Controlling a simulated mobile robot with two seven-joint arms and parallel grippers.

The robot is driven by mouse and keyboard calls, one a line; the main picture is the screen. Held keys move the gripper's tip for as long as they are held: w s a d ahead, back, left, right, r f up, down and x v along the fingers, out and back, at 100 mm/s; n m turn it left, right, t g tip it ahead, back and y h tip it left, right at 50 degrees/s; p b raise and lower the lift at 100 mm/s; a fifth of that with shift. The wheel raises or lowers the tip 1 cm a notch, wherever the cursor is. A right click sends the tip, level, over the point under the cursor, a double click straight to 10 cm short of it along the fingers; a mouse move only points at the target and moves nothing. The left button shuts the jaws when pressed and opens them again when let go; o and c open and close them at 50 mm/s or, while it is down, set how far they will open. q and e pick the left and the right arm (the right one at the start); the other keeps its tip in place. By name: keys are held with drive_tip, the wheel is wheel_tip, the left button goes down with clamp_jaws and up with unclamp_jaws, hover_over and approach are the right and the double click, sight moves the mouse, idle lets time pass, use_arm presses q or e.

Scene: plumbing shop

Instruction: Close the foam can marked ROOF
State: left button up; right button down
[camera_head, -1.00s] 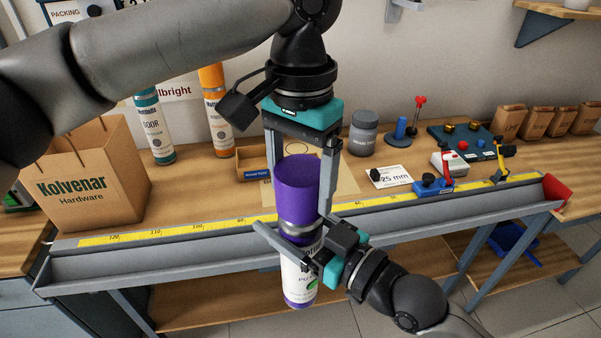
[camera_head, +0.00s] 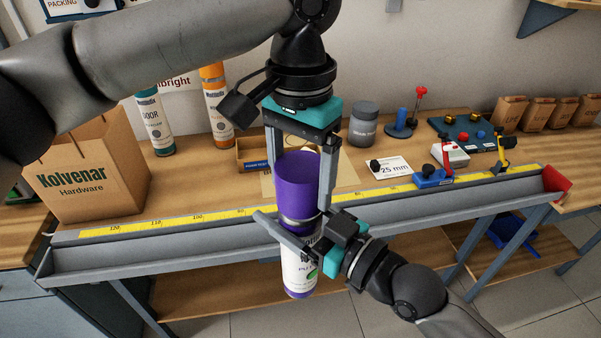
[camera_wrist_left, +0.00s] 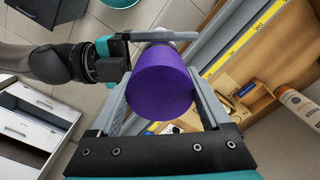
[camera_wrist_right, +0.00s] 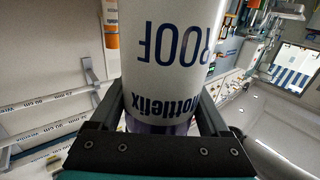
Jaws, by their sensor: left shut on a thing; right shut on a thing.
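The foam can (camera_head: 300,275) has a white label and a purple base, and is held upright in the air in front of the bench edge. Its label reads ROOF, upside down in the right wrist view (camera_wrist_right: 178,50). A purple cap (camera_head: 296,178) sits at the can's top, in line with it; whether it is fully seated cannot be told. My left gripper (camera_head: 298,200) points down and is shut on the cap, which also shows in the left wrist view (camera_wrist_left: 160,85). My right gripper (camera_head: 283,245) is shut around the can's body below the cap.
A wooden bench with a grey front channel (camera_head: 160,255) and yellow measuring tape (camera_head: 180,222) lies behind the can. A teal-capped can (camera_head: 155,125), an orange can (camera_head: 217,105), a Kolvenar bag (camera_head: 85,170), a grey jar (camera_head: 363,125) and clamps (camera_head: 435,176) stand on it.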

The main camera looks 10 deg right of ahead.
use_arm(q)
drive_tip(key=shift+f, duration=0.25)
drive_tip(key=o, duration=1.1)
wheel_tip(320, 180, up, 12)
drive_tip(key=shift+f, duration=0.1)
